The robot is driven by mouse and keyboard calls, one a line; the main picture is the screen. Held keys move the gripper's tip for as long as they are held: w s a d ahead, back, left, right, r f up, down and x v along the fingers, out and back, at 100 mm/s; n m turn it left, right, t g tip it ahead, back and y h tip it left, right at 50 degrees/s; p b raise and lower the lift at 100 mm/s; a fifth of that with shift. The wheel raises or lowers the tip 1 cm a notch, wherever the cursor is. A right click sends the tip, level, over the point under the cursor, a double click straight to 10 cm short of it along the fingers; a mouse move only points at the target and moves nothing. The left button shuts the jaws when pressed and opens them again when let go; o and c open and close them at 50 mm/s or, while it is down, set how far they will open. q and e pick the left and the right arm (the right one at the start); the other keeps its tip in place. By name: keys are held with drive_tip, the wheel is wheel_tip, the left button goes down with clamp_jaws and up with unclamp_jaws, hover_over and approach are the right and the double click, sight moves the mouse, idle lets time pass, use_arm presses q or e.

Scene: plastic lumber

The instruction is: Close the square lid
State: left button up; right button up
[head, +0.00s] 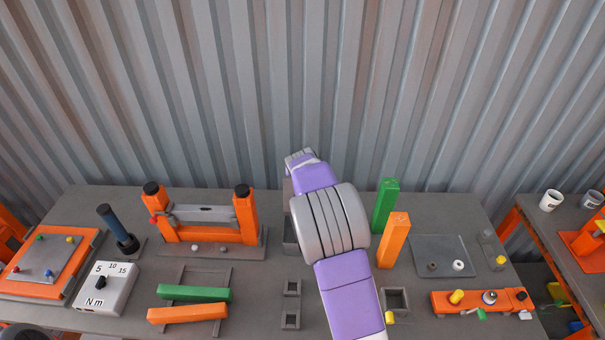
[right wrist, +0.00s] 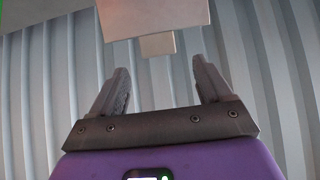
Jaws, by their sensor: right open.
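A grey box (head: 290,236) stands at the middle of the table, mostly hidden behind my right arm. An upright grey panel (head: 287,192), seemingly its raised square lid, shows as a narrow strip beside the arm. In the right wrist view a pale flat panel with a small tab (right wrist: 158,44), likely the lid, hangs at the top centre. My right gripper (right wrist: 160,68) is open, its fingers apart on either side below the tab, with nothing between them. Contact with the panel cannot be told. In the head view its wrist end (head: 301,157) is high. My left gripper is out of view.
Left of the box are an orange frame (head: 247,220), green bar (head: 195,293) and orange bar (head: 188,313). To the right, a green post (head: 385,206) and orange post (head: 393,240) stand close to my arm. A corrugated wall (head: 430,90) rises behind the table.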

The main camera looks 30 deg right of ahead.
drive_tip(key=shift+x, duration=3.3)
clamp_jaws()
drive_tip(key=shift+a, duration=0.1)
